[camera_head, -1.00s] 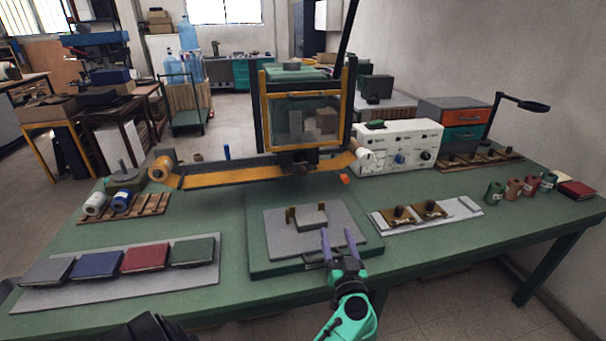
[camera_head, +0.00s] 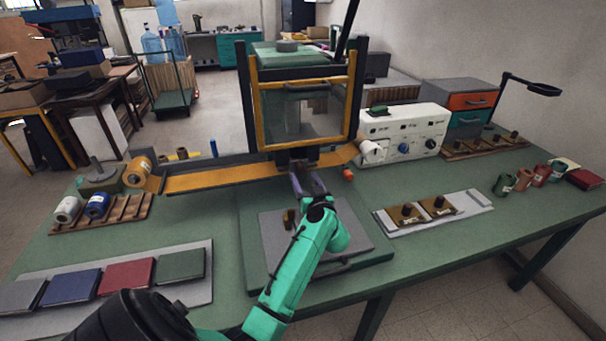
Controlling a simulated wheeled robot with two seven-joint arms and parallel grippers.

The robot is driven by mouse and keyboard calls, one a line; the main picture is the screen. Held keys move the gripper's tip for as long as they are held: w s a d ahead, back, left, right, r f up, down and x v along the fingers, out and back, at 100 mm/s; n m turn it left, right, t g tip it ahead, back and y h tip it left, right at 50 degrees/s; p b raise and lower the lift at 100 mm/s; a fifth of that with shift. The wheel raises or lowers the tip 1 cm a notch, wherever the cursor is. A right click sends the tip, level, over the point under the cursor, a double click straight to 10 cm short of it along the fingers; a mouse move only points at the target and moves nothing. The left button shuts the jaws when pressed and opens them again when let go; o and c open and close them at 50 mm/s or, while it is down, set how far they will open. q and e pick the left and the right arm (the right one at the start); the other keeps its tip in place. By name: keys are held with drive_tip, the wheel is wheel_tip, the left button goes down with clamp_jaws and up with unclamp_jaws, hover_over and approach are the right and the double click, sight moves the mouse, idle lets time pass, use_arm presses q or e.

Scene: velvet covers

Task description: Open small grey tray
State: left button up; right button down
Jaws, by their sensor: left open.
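A flat grey plate (camera_head: 352,236) lies on the green base in front of the press. A brass post (camera_head: 289,219) stands on it. The small grey block seen there earlier, which may be the small grey tray, is now hidden behind my left arm. My left gripper (camera_head: 304,178) is open, with its purple fingers pointing away from me toward the foot of the press (camera_head: 256,110). It appears empty. Whether its fingers touch the press cannot be told. My right gripper is not in view.
A yellow ribbon guide (camera_head: 225,177) runs left from the press. Several coloured covers lie on a grey board (camera_head: 190,291) at front left. A white control box (camera_head: 402,132), a grey and orange drawer unit (camera_head: 458,98) and a white tray (camera_head: 470,200) with brass pieces are right.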

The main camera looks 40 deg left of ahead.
use_arm(q)
drive_tip(key=shift+x, duration=0.95)
drive_tip(key=shift+r, duration=0.15)
clamp_jaws()
idle(0.6)
